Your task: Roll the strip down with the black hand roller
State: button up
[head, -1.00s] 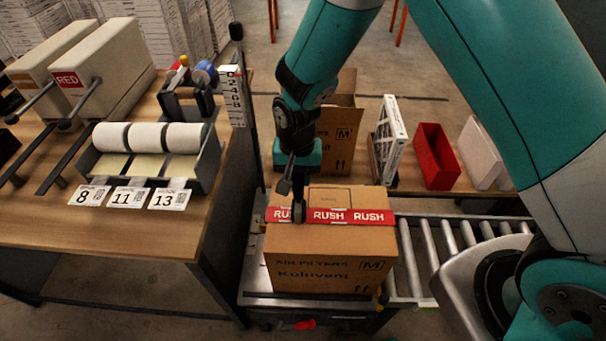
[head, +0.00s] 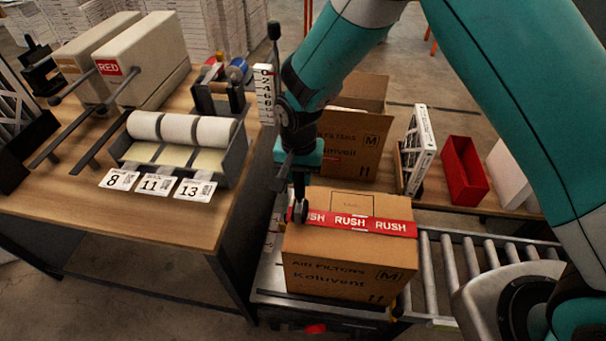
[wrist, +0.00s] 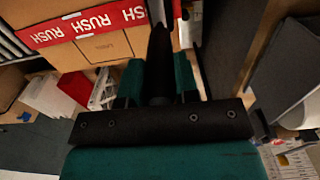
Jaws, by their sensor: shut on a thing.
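A closed cardboard box (head: 345,272) sits on the packing station. A red RUSH strip (head: 362,224) lies across its top and shows no visible lifted part in the head view. The strip also shows in the wrist view (wrist: 85,24). My gripper (head: 298,163) is upright above the box's left side, shut on the black hand roller (head: 299,211). The roller's wheel is at the strip's left end and hides part of it. I cannot tell whether it touches. In the wrist view the dark handle stands between my teal fingers (wrist: 158,85).
A roller conveyor (head: 470,270) runs right of the box. Behind stand an open carton (head: 350,145), a white-framed filter (head: 418,150) and a red bin (head: 463,170). A wooden bench (head: 100,220) with a label dispenser (head: 180,155) is at left. A dark post (head: 274,60) stands near my arm.

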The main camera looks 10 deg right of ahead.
jog(key=shift+r, duration=0.15)
notch_tip(320, 180, up, 8)
jog(key=p, duration=0.5)
jog(key=shift+p, duration=0.3)
dwell(0.7)
jog(key=shift+f+b, duration=2.65)
jog(key=shift+f, duration=1)
jog(key=shift+f+b, duration=0.45)
jog(key=shift+f, duration=0.15)
jog(key=shift+d, duration=0.1)
